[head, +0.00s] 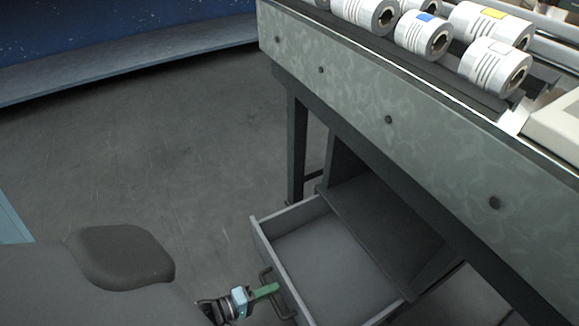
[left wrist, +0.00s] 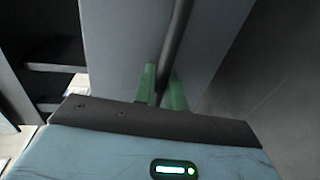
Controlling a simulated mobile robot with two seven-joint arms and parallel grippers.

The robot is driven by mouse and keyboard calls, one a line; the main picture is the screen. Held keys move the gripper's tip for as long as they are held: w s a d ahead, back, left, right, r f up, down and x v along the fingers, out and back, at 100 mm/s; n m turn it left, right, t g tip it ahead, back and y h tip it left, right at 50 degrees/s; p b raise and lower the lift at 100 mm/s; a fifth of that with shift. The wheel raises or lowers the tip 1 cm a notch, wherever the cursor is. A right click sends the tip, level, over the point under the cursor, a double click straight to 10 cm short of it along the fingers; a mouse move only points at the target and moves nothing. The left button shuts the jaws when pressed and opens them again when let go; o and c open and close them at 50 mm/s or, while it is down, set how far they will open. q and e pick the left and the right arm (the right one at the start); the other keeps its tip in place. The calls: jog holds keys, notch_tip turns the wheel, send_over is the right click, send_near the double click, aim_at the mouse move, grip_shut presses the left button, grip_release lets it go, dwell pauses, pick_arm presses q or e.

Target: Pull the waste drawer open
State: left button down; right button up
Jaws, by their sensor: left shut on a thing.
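The waste drawer (head: 325,262) is a grey, empty-looking open box under the machine's table, standing well out from its housing in the head view. Its dark bar handle (head: 268,280) is on the front face. My left gripper (head: 272,289) comes in from the lower left with green fingers shut on this handle. In the left wrist view, the green fingertips (left wrist: 162,88) sit on both sides of the dark handle bar (left wrist: 178,40), with the grey drawer front (left wrist: 115,45) behind. My right gripper is not in view.
The machine's grey table (head: 350,95) overhangs the drawer, with a dark leg (head: 296,150) beside it. Several white labelled rolls (head: 423,35) lie on top. The floor (head: 150,165) to the left of the drawer is clear. A blue panel (head: 120,30) stands at the back.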

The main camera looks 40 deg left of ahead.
pick_arm(q)
jog(key=v, duration=0.3)
jog(key=shift+s+a+f, duration=0.1)
jog(key=shift+f, duration=0.2)
jog(key=c, duration=1.5)
grip_release()
jog(key=p+v, duration=0.1)
jog(key=v, duration=0.7)
jog(key=shift+p, duration=0.4)
